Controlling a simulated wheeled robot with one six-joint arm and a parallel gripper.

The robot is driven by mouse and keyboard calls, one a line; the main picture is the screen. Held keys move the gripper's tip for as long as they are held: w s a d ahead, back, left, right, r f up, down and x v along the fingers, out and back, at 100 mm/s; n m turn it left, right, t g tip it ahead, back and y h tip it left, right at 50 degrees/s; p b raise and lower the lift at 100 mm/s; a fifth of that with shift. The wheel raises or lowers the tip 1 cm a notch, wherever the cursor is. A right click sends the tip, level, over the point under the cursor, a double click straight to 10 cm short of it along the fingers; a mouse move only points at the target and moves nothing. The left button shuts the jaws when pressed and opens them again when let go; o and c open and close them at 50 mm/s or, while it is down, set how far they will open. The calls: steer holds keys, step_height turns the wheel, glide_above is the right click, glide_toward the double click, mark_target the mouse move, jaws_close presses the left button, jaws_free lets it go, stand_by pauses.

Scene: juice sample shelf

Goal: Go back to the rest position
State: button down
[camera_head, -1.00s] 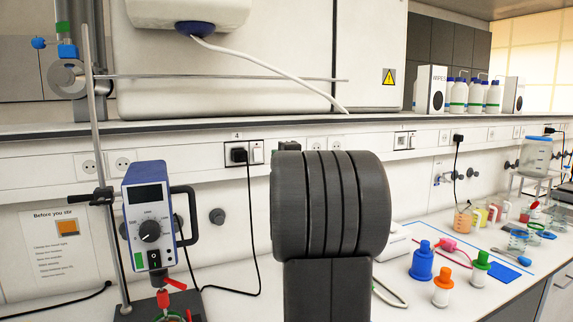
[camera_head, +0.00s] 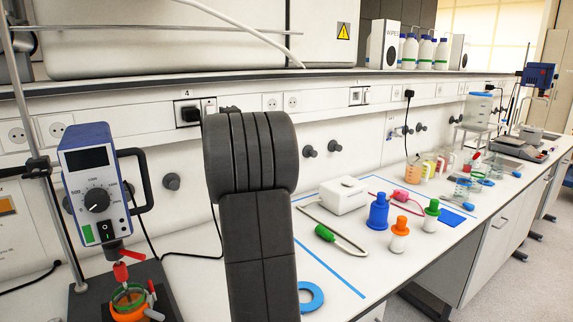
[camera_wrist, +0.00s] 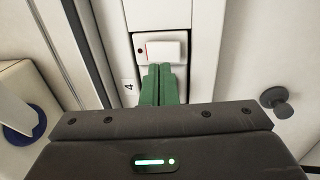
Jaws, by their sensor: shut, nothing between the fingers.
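My gripper (camera_wrist: 160,84) shows in the wrist view as two green fingers pressed together, with nothing between them.
A blue stirrer drive (camera_head: 95,185) on a stand is at left. Blue (camera_head: 378,212), orange (camera_head: 399,236) and green (camera_head: 431,217) capped bottles and a white box (camera_head: 343,195) stand on the bench at right. A shelf (camera_head: 250,84) runs above.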

steer(key=v, duration=0.3)
steer(key=shift+s+d+r, duration=0.3)
steer(key=shift+d, duration=0.05)
